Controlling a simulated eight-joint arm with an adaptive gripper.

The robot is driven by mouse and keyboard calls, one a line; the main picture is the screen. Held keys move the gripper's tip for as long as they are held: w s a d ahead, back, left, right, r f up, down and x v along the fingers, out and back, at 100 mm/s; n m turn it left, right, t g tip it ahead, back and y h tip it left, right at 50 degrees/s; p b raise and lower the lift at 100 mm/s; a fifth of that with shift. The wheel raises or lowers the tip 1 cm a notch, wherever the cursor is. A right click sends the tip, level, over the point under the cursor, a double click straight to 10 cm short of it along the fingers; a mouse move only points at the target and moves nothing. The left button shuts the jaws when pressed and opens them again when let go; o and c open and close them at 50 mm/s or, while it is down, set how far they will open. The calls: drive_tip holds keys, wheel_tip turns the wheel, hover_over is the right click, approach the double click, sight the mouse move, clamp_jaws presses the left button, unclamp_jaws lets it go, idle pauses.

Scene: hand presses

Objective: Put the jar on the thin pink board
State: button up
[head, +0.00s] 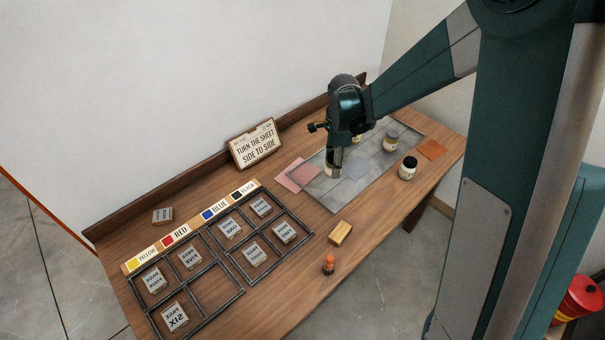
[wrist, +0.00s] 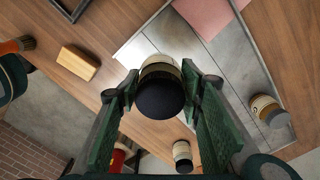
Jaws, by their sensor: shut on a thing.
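My gripper (head: 334,160) is shut on a jar (wrist: 160,92) with a dark lid and a pale label. The jar shows between both fingers in the wrist view, and partly below the gripper in the head view (head: 331,171). It is over the grey slab, near its front-left part; whether it touches the slab I cannot tell. The thin pink board (head: 297,175) lies flat at the slab's left end, left of my gripper, with nothing on it. It also shows at the top of the wrist view (wrist: 205,14).
A wooden block (head: 340,232), an orange-handled tool (head: 328,264) and a framed rack (head: 217,295) lie nearer. A sign (head: 256,144) stands behind.

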drive_tip(key=p, duration=0.2)
hover_over(299, 175)
drive_tip(key=shift+w+r, duration=0.1)
drive_tip(key=shift+r, duration=0.35)
drive_tip(key=shift+f, duration=3.15)
drive_tip(key=shift+f+b, duration=0.35)
drive_tip(key=shift+f, duration=1.5)
drive_tip(key=shift+f+b, duration=0.35)
drive_tip(key=shift+f, duration=0.05)
drive_tip(key=o, duration=1)
drive_tip(key=shift+r, duration=0.1)
